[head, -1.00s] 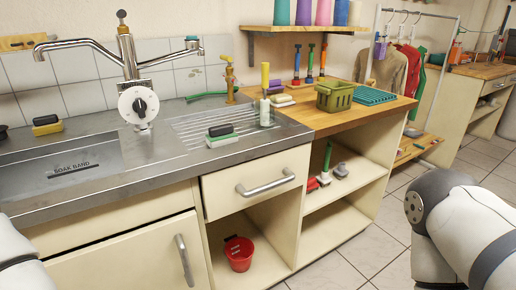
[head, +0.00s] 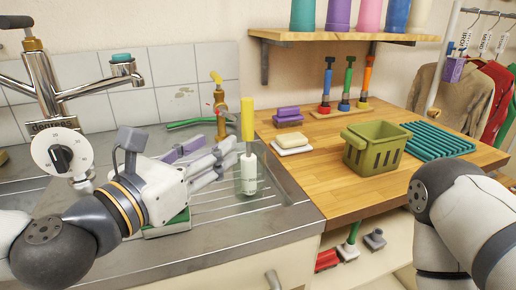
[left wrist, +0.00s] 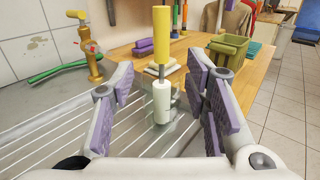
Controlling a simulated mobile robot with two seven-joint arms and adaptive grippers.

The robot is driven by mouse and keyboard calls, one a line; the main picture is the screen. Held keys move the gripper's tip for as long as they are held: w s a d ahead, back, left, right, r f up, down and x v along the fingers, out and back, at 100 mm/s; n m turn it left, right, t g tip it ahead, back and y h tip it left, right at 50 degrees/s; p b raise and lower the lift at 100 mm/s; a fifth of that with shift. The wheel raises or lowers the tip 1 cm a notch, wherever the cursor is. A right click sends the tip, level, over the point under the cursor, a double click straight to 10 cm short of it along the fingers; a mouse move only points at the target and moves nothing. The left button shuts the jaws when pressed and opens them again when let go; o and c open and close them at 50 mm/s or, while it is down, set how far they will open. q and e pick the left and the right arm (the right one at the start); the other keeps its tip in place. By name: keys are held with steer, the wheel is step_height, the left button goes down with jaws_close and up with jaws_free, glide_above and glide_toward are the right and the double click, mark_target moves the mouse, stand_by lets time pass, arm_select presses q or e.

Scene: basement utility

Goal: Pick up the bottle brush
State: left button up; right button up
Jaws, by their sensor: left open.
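The bottle brush (head: 248,120) has a yellow handle and a white lower part. It stands upright in a clear holder (head: 241,181) on the ridged metal drainboard. In the left wrist view the brush (left wrist: 162,35) rises in the gap between my purple-padded fingers. My left gripper (head: 226,160) is open and comes in from the left, its fingertips close beside the brush at the height of its white part. The fingers are not closed on it. My right gripper is out of view; only my right arm shows at the right.
The tap (head: 60,95) stands left behind my left arm, and a brass tap (head: 219,100) behind the drainboard. On the wooden counter (head: 320,190) are soaps (head: 292,141), upright brushes (head: 347,85), a green basket (head: 372,160) and a teal rack (head: 440,139).

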mark_target(244, 128)
arm_select(q)
steer(key=b+x, duration=0.4)
steer(key=x, duration=0.1)
steer(key=shift+w+d, duration=0.1)
steer(key=shift+w, duration=0.15)
steer(key=x, duration=0.6)
steer(key=shift+s+d, duration=0.1)
steer(key=shift+d, duration=0.1)
jaws_close()
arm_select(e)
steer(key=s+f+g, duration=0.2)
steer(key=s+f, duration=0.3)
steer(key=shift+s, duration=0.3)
